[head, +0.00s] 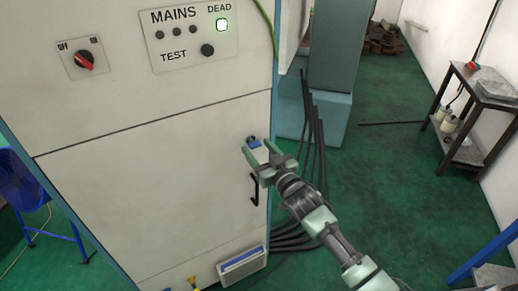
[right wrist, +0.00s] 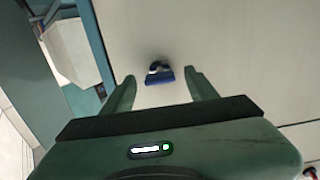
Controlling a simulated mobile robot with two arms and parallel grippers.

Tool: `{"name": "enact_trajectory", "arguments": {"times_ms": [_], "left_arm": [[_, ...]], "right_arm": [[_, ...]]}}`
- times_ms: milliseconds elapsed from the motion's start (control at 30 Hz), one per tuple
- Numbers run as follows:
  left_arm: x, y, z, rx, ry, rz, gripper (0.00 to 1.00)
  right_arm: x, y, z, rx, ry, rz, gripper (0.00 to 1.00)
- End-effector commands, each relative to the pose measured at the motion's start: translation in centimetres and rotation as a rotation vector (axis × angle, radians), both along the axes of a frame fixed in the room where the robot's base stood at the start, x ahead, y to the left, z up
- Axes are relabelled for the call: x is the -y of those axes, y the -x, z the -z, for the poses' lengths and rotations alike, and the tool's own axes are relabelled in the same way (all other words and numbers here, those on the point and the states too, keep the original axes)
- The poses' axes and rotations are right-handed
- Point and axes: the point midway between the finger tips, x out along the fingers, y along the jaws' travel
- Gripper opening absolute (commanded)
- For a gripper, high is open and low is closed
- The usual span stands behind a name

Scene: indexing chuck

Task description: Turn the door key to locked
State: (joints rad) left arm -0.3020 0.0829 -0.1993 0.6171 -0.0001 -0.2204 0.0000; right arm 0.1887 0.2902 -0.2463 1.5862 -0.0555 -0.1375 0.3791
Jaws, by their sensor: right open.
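The door key (head: 254,143) has a blue head and sits in a dark lock on the cream cabinet door (head: 150,190), near its right edge. It also shows in the right wrist view (right wrist: 160,77), between and a little beyond my fingertips. My right gripper (head: 258,150) is open in front of the key, with its fingers pointing at the door. In the right wrist view the gripper's (right wrist: 161,82) two fingers stand apart on either side of the key, with clear gaps. The lock's markings cannot be made out. My left gripper is out of view.
A black door handle (head: 255,190) is just below the key. Above the door are a red rotary switch (head: 85,60) and a MAINS panel (head: 195,40) with a lit DEAD lamp. Black cables (head: 316,140) hang right of the cabinet. A dark table (head: 480,90) stands far right.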

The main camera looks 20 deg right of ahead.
Motion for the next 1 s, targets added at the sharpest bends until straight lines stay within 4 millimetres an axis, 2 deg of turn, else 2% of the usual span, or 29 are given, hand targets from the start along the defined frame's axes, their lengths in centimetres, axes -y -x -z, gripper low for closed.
{"name": "enact_trajectory", "arguments": {"times_ms": [167,200,400,767,1000], "left_arm": [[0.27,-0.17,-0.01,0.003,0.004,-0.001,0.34],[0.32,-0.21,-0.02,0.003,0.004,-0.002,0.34],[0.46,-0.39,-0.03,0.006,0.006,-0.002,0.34],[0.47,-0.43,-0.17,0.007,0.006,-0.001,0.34],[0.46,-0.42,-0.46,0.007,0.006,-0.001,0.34]], "right_arm": [[-0.02,-0.03,0.04,0.000,0.000,0.000,0.58],[0.00,-0.02,0.04,0.000,0.000,0.000,0.55],[0.00,0.00,0.05,-0.001,0.000,0.000,0.00],[0.02,0.01,0.03,0.009,0.049,0.000,0.00],[0.05,-0.01,0.01,0.036,0.199,0.001,0.00]]}}
